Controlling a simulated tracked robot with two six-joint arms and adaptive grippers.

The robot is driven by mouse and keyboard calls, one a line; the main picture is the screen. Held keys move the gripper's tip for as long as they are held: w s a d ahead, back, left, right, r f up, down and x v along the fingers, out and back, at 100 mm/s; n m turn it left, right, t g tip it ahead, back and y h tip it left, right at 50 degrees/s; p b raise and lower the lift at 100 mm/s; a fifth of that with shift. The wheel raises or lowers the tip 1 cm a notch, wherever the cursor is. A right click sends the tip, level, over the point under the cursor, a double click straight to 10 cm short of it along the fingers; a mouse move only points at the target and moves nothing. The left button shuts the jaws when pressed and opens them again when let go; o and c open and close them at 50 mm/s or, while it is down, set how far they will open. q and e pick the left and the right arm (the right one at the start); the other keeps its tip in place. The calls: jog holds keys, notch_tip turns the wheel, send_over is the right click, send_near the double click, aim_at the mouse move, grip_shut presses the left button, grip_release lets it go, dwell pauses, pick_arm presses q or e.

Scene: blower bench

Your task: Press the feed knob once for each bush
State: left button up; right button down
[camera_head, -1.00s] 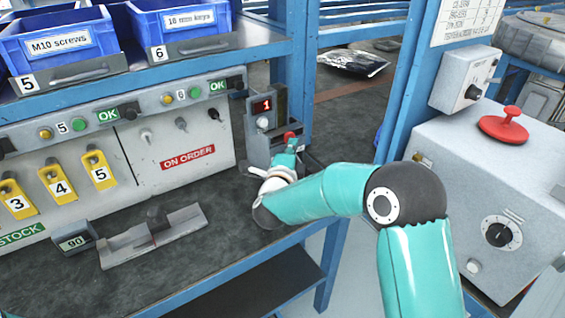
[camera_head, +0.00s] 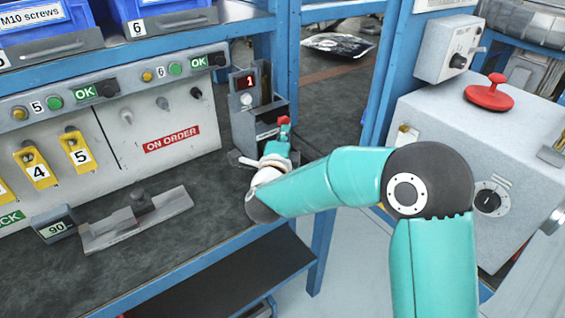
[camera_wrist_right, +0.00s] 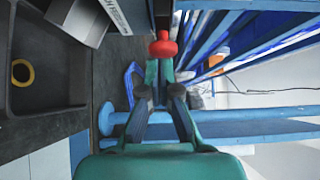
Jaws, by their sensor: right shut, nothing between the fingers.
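A small red knob (camera_head: 284,121), which looks like the feed knob, shows at the front of a grey counter unit (camera_head: 246,128) on the bench. The unit has a red lit digit that looks like 1 and a white round button (camera_head: 246,99). My right gripper (camera_head: 279,147) is shut and empty, right by the red knob. In the right wrist view the red knob (camera_wrist_right: 163,47) lies just beyond the shut fingertips (camera_wrist_right: 158,68); I cannot tell whether they touch. A yellow ring (camera_wrist_right: 22,72), possibly a bush, lies in a dark tray. My left gripper is out of view.
A grey panel (camera_head: 130,118) with yellow numbered tags and an ON ORDER label stands left. A metal fixture (camera_head: 135,219) and a small 90 display (camera_head: 54,224) lie on the bench. A grey box with a red button (camera_head: 488,92) stands right, beyond a blue post.

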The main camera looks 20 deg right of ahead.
jog(key=v, duration=0.8)
jog(key=shift+b, duration=0.35)
jog(key=shift+a+f, duration=0.1)
dwell(1.1)
